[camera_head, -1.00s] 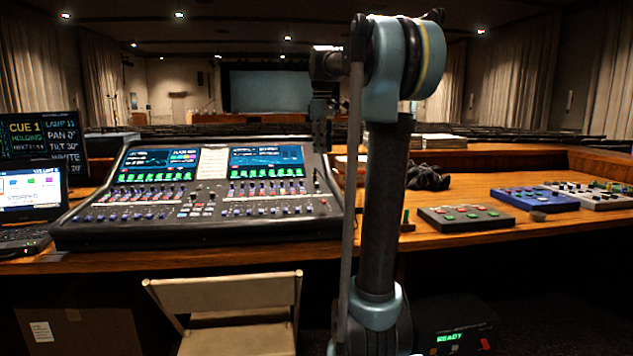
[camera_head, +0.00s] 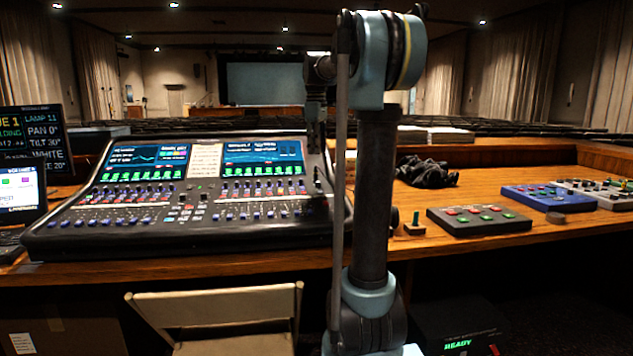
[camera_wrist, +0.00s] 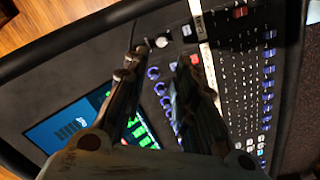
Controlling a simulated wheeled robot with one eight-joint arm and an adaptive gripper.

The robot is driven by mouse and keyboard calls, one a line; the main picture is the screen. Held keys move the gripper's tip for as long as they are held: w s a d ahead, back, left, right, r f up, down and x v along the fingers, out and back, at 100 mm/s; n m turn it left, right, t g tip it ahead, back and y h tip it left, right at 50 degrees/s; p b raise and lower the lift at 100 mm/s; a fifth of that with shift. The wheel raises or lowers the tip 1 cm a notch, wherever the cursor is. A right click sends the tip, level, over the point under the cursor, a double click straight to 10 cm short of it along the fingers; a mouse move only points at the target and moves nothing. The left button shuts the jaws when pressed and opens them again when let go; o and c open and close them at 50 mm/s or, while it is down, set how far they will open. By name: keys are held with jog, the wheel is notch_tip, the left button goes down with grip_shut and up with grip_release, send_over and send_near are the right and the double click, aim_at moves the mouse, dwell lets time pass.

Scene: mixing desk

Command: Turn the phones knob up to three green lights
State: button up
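The mixing console (camera_head: 110,238) stands on the wooden desk, with two lit screens, rows of faders and many knobs. My gripper (camera_head: 316,140) hangs over its right end, partly hidden by my own arm. In the wrist view my gripper (camera_wrist: 164,60) is open, with two dark fingers apart and nothing visible between them. A small pale round knob (camera_wrist: 162,42) shows just beyond the fingertips, near a white label strip (camera_wrist: 205,50). I cannot read a phones label, so I cannot tell whether this is the phones knob. I cannot make out its indicator lights.
A grey button box (camera_head: 480,227), a blue button box (camera_head: 548,205) and a dark crumpled item (camera_head: 428,172) lie on the desk to the right. A folding chair (camera_head: 215,310) stands in front. A monitor (camera_head: 35,145) and a laptop (camera_head: 20,193) are at the left.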

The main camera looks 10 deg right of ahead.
aim_at(317, 182)
jog(key=f, duration=1.2)
jog(key=shift+w+d+f, duration=0.15)
jog(key=shift+d, duration=0.1)
grip_shut()
